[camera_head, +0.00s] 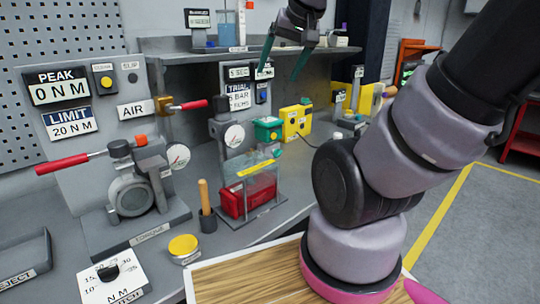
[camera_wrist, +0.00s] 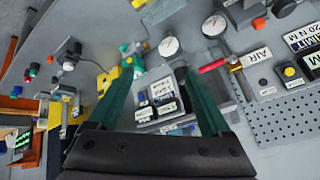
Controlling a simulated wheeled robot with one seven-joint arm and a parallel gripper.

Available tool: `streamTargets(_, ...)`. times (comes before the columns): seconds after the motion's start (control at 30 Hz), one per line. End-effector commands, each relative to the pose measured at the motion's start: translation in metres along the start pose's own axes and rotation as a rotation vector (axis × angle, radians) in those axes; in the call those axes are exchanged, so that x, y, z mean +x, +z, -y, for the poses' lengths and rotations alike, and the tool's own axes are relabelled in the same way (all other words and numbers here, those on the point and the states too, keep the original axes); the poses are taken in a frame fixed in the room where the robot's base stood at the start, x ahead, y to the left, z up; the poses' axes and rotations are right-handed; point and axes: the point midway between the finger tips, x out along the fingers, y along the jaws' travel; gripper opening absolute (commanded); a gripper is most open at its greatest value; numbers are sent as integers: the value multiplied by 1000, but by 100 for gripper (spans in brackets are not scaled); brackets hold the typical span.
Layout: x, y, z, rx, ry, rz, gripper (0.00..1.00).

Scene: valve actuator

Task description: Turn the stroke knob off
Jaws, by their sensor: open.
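No label reading "stroke" is legible, so I cannot tell for sure which knob is the stroke knob. A black dial knob (camera_head: 107,272) sits on a white N M scale plate at the lower left in the head view. A yellow round button (camera_head: 105,81) is on the back panel. My gripper (camera_head: 283,68) is open and empty, high in front of the trial display panel (camera_head: 238,95). In the wrist view my gripper (camera_wrist: 158,75) has its two green fingers spread on either side of that panel (camera_wrist: 160,100). The fingers appear to touch nothing.
A valve unit (camera_head: 132,190) with a red-handled lever stands at the left. A clear stand with a red block (camera_head: 248,196), a wooden-handled tool (camera_head: 205,200) and a yellow tin (camera_head: 183,248) stand on the bench. A yellow box (camera_head: 297,122) is behind. A shelf (camera_head: 180,55) holds a beaker.

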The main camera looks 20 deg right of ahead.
Motion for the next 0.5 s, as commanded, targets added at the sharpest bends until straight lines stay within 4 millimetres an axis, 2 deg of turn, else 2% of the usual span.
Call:
streamTargets(0.27, 34, -34, -20, -74, 77, -47, 82)
streamTargets(0.5, 78, -72, -49, -184, 156, -99, 82)
